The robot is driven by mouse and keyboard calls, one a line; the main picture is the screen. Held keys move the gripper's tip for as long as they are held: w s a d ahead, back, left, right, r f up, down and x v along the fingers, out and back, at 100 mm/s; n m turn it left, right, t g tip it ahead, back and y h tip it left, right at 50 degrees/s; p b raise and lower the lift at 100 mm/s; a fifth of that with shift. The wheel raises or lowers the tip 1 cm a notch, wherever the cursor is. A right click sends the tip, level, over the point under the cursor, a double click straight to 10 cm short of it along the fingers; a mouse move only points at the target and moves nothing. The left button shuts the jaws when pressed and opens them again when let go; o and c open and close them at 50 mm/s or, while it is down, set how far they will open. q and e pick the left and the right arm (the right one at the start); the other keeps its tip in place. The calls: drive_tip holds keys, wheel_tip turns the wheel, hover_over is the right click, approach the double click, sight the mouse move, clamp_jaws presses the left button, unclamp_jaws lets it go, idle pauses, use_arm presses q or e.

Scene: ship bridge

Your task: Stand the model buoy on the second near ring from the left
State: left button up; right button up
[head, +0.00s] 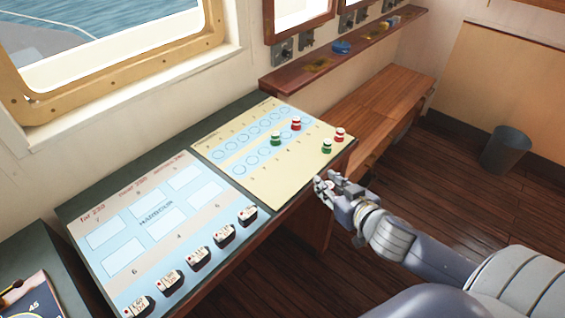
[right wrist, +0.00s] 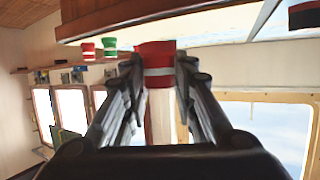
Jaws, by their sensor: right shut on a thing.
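My right gripper (head: 322,186) is shut on a red model buoy with a white band (right wrist: 155,62), just off the front edge of the panel. The buoy shows between the fingers in the right wrist view; in the head view the fingers partly hide it. The yellow and blue ring chart (head: 262,185) lies on the sloping panel, with a far row and a near row of rings. The second near ring from the left (head: 237,162) looks empty. It is left of the gripper and farther back. My left gripper is not in view.
A green buoy (head: 275,139) and a red buoy (head: 296,123) stand along the near row. Another green buoy (head: 327,146) and red buoy (head: 340,134) stand at the chart's right end. Several ship blocks (head: 197,260) line the left chart's front. A shelf (head: 330,62) runs behind.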

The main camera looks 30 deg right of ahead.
drive_tip(key=shift+y, duration=0.3)
drive_tip(key=w+a+b, duration=0.1)
drive_tip(key=w+a, duration=0.2)
drive_tip(key=a, duration=0.2)
drive_tip(key=w+a+b, duration=0.2)
drive_tip(key=w+a, duration=0.1)
drive_tip(key=a, duration=0.2)
drive_tip(key=w+a+b, duration=0.1)
drive_tip(key=w+a, duration=0.2)
drive_tip(key=a, duration=0.1)
drive_tip(key=shift+w+a+b, duration=0.1)
drive_tip(key=shift+a+b, duration=0.2)
drive_tip(key=shift+a, duration=0.1)
drive_tip(key=shift+w+a+r+n, duration=0.1)
drive_tip(key=shift+a+n, duration=0.2)
drive_tip(key=shift+a, duration=0.05)
drive_tip(key=shift+w+a+r, duration=0.1)
drive_tip(key=shift+w, duration=0.15)
drive_tip(key=p, duration=0.3)
hover_over(252, 160)
drive_tip(key=shift+f, duration=0.75)
wheel_tip(252, 160, down, 3)
drive_tip(key=shift+r+p, duration=0.1)
drive_tip(key=shift+p, duration=0.35)
drive_tip(key=shift+f, duration=0.4)
